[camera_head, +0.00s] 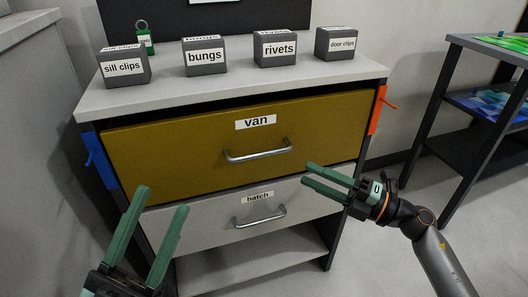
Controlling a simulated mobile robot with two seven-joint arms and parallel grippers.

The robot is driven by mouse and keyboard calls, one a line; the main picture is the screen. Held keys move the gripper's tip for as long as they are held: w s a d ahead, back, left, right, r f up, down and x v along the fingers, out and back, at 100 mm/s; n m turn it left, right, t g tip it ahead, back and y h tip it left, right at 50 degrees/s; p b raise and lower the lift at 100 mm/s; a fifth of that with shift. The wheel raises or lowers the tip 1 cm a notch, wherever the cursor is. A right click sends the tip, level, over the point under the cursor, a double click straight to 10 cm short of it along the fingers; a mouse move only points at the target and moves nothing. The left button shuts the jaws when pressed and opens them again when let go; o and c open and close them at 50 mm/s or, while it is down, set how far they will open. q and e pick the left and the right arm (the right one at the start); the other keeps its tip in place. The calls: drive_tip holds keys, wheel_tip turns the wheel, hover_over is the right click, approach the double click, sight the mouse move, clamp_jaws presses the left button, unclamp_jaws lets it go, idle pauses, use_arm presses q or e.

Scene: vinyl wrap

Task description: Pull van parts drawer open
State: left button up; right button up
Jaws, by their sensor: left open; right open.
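The van drawer (190,163) is the upper, mustard-coloured drawer of the cabinet, with a "van" label and a silver bar handle (258,154). A dark gap shows along its top edge, and its front seems to stand a little forward of the cabinet; how far is hard to tell. My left gripper (166,197) is open and empty, low at the left in front of the cabinet and apart from the handle. My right gripper (310,174) is open and empty, right of and slightly below the van handle, its fingers pointing left. I see no contact with the handle.
Below is the grey hatch drawer (210,219) with its own handle (260,220). Boxes labelled sill clips (123,68), bungs (205,57), rivets (274,49) and door clips (336,43) stand on the cabinet top (190,90). A dark shelf cart (460,150) stands at right.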

sight(262, 155)
drive_tip(key=shift+n, duration=0.3)
drive_tip(key=b+x, duration=0.2)
drive_tip(key=x, duration=1)
drive_tip(key=shift+w+a+f, duration=0.1)
drive_tip(key=shift+w+a, duration=0.05)
drive_tip(key=shift+a, duration=0.1)
drive_tip(key=shift+c, duration=0.4)
clamp_jaws()
